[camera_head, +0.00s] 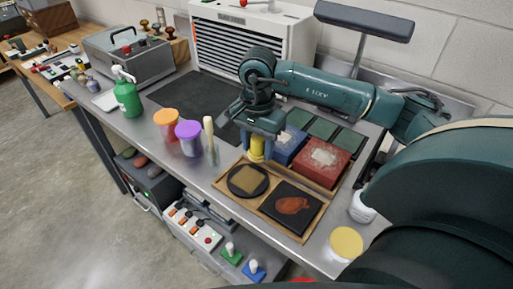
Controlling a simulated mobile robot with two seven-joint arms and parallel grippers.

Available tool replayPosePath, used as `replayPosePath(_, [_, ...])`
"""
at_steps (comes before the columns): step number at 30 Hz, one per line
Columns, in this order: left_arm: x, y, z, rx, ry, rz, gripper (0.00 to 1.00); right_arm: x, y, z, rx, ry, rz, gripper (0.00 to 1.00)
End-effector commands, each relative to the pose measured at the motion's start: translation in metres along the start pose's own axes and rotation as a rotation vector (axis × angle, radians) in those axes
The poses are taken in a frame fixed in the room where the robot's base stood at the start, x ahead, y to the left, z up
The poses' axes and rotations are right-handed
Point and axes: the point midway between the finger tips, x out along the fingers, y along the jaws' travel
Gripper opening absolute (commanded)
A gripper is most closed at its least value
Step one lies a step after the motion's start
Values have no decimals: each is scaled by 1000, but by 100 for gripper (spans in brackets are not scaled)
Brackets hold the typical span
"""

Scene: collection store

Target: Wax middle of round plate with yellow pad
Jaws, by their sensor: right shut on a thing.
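My right gripper (260,134) points down over the bench, shut on the yellow pad (257,150), whose lower part shows below the fingers. A dark square plate (280,220) with a rust-coloured patch lies to the right in the same tray. My left gripper is not in view.
A blue box (289,146) and a red box (322,162) stand right of the gripper. Orange (166,123) and purple-lidded (189,135) containers stand to the left. A yellow-topped round container (346,243) and a white bottle (362,207) are near the front right. A dark mat (187,93) lies clear behind.

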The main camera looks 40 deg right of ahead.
Motion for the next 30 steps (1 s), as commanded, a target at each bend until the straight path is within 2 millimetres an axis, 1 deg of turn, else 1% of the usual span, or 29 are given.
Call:
replayPosePath(1, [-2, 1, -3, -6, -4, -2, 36, -8, 0, 0, 1, 0, -1, 26])
replayPosePath(6, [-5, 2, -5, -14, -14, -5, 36, -23, 2, -1, 7, 1, -1, 26])
replayPosePath(9, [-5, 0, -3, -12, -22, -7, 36, -28, 2, -2, 9, 1, 0, 26])
replayPosePath(26, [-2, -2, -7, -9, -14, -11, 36, -28, 2, -2, 9, 0, 0, 26])
replayPosePath(29, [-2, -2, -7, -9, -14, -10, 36, -28, 1, 2, -30, -1, 0, 26])
replayPosePath(30, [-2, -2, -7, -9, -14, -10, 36, -28, 0, 7, -77, -2, -1, 26])
